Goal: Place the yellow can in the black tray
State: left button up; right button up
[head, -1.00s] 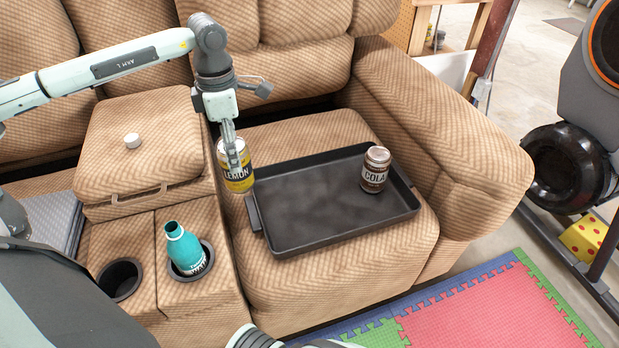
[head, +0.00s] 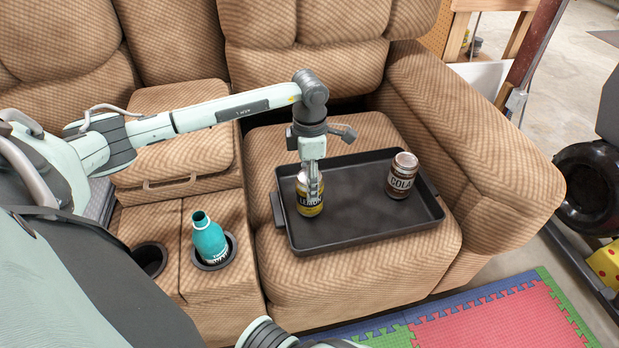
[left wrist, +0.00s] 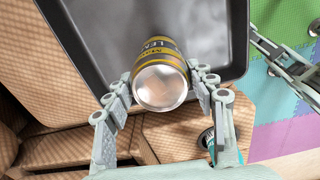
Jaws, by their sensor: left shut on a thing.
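The yellow can (head: 308,204), labelled LEMON, is upright at the left end of the black tray (head: 363,190) in the head view. My left gripper (head: 313,188) is shut on it from above. In the left wrist view the can (left wrist: 163,75) sits between the two fingers (left wrist: 161,88), with the tray (left wrist: 215,40) behind it. I cannot tell whether the can's base touches the tray floor. Part of my right gripper (left wrist: 288,65) shows at the right edge of the left wrist view; its opening is unclear.
A brown cola can (head: 401,175) stands at the tray's right end. The tray lies on the recliner seat (head: 350,280). A teal bottle (head: 208,238) stands in a cup holder to the left. The tray's middle is clear.

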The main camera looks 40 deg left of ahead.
pick_arm(q)
jog(key=o, duration=1.5)
pick_arm(e)
jog(key=shift+w+a+r, duration=0.1)
jog(key=shift+w+r, duration=0.05)
jog(key=shift+r, duration=0.3)
pick_arm(q)
jog(key=shift+r, duration=0.1)
notch_tip(320, 180, up, 2)
jog(key=shift+r, duration=0.25)
notch_tip(320, 180, up, 10)
jog(key=shift+f, duration=0.25)
pick_arm(e)
jog(key=shift+f, duration=0.15)
